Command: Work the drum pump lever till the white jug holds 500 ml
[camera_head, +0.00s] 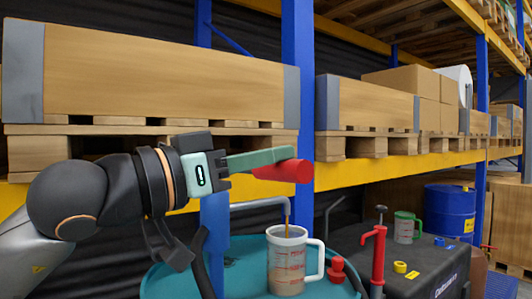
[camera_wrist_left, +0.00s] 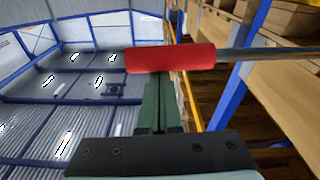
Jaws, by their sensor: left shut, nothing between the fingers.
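The white jug (camera_head: 287,270), with red scale marks and a handle on its right, stands on a teal drum top (camera_head: 240,278). Brownish liquid shows through its wall; I cannot read the level. A bent grey spout (camera_head: 262,204) ends above it, with a thin brown stream below its end. The pump lever's red grip (camera_head: 284,171) is high over the drum; in the left wrist view the grip (camera_wrist_left: 170,57) lies across my fingertips, its rod running right. My left gripper (camera_head: 268,158) is shut and empty, its green fingers against or just beside the grip. My right gripper is not seen.
A red fitting (camera_head: 337,270) is beside the white jug. Racking with boxes stands behind; a blue drum (camera_head: 449,211) is further back.

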